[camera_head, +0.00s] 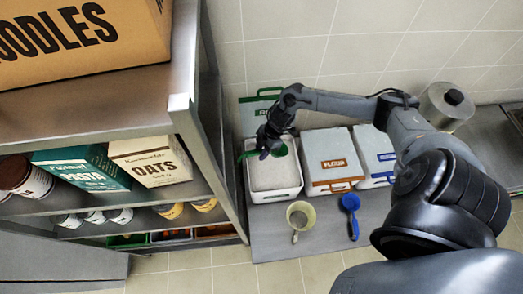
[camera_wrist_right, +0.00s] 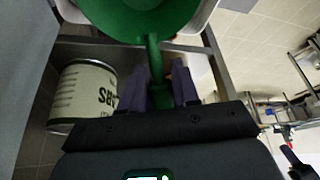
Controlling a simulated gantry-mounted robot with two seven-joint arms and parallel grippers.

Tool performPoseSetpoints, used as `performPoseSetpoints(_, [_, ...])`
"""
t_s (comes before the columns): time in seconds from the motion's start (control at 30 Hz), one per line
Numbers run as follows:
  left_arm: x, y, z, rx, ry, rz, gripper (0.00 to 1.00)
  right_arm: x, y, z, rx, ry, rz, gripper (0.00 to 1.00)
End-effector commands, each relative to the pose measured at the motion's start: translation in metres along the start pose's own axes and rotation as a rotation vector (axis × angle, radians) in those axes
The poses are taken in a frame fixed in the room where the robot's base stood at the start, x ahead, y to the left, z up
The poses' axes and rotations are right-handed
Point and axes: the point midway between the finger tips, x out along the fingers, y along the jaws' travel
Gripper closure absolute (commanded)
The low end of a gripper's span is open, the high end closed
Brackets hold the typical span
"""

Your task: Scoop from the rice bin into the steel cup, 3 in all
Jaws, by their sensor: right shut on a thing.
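The rice bin (camera_head: 290,192) is a white open box filled with pale grain. My right gripper (camera_head: 266,147) is over the back part of it, shut on the handle of a green scoop (camera_head: 280,150). In the right wrist view the scoop's green bowl (camera_wrist_right: 140,18) fills the top, with its handle between the two fingers (camera_wrist_right: 158,90). What the bowl holds is hidden. My left gripper is out of view.
Right of the rice bin stand a closed flour bin (camera_head: 329,157) and a blue-trimmed bin (camera_head: 374,153). A blue scoop (camera_head: 351,204) lies near the counter's front. A steel pot (camera_head: 446,107) is at the back right. Shelving with an oats box (camera_head: 151,160) borders the left.

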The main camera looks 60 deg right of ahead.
Motion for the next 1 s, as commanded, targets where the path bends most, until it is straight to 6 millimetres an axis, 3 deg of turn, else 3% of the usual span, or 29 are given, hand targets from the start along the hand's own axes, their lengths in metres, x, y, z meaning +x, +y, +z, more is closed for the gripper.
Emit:
performPoseSetpoints(0.53, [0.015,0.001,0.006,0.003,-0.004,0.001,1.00,0.022,-0.001,0.009,-0.001,0.001,-0.001,1.00])
performPoseSetpoints(1.0, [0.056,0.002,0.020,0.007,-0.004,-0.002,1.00,0.062,0.000,0.027,-0.001,0.001,0.000,1.00])
